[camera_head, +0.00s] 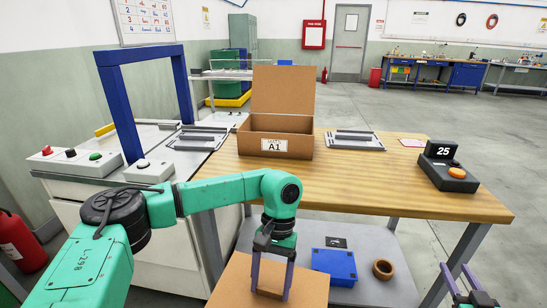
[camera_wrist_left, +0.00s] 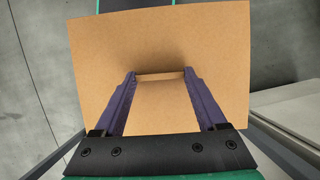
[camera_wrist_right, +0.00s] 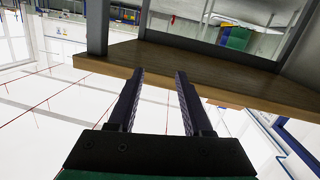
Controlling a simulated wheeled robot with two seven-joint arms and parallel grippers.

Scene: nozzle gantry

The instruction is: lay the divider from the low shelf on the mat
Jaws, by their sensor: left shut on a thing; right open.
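The divider (camera_head: 230,285) is a flat brown cardboard sheet at the bottom of the head view. My left gripper (camera_head: 270,292) points down and is shut on its small raised grip. In the left wrist view the divider (camera_wrist_left: 215,50) fills the middle, with the grip (camera_wrist_left: 160,77) between the fingertips. The low grey shelf (camera_head: 385,291) is under the table; the divider hides part of it, and I cannot tell whether they touch. I cannot surely pick out the mat. My right gripper (camera_head: 468,284) is open and empty at lower right; it also shows in the right wrist view (camera_wrist_right: 158,76).
A blue box (camera_head: 335,266) and a brown ring (camera_head: 382,269) lie on the low shelf. The wooden table (camera_head: 420,195) above holds an open carton (camera_head: 273,138), a grey plate with bars (camera_head: 355,141) and a counter box (camera_head: 446,178). The table's front middle is clear.

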